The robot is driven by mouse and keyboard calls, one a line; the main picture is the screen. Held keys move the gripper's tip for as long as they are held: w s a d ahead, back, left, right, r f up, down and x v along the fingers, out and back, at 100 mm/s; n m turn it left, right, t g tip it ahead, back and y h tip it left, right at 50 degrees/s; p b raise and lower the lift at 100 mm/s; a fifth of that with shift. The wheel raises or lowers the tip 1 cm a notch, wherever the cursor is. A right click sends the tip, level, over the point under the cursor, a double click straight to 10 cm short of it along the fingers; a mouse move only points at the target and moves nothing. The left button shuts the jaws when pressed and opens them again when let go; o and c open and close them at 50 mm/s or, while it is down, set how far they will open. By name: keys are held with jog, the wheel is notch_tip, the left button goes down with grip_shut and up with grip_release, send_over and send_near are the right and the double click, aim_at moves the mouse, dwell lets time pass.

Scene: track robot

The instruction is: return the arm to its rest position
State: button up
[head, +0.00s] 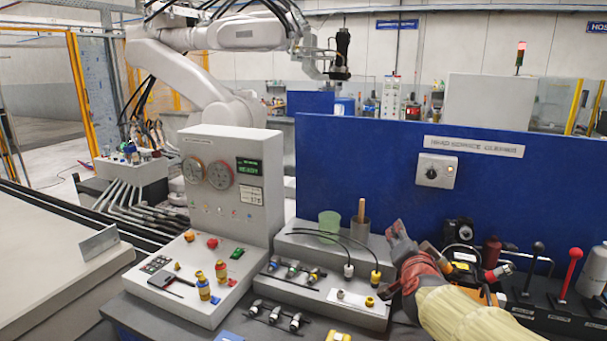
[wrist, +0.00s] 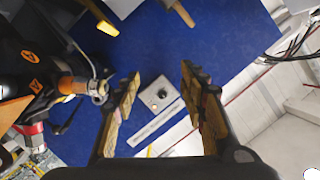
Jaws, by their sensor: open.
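My gripper (wrist: 160,72) shows in the wrist view, open, with its two yellow-brown padded fingers spread and nothing between them. Beyond the gap are the blue panel (wrist: 222,45) and its grey switch box (wrist: 160,94), not touched. The view is tilted, nearly upside down. A black and orange device (wrist: 25,70) with a brass fitting is close on the left. In the head view a red and grey glove-like form (head: 423,270) with a ribbed cream sleeve (head: 468,315) reaches in at lower right. I cannot tell whether it is my arm, and the fingers are not clear there.
The blue panel (head: 350,165) stands behind the bench. A green cup (head: 329,222) and wooden handle (head: 361,210) stand before it. A grey control console (head: 230,185) is left, levers (head: 570,270) right. A large white robot arm (head: 180,80) stands behind. Air above the bench looks clear.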

jog(key=s+a+f+n+g+y, duration=0.55)
jog(key=s+a+f, duration=0.25)
jog(key=s+f, duration=0.35)
jog(key=s+d+n+g+h+p, duration=0.2)
jog(key=s+n+g, duration=0.2)
jog(key=s, duration=1.9)
jog(key=shift+d+r+n, duration=0.3)
jog(key=shift+r+n, duration=0.05)
jog(key=shift+n, duration=0.1)
jog(key=shift+s, duration=0.1)
jog(key=shift+c, duration=0.2)
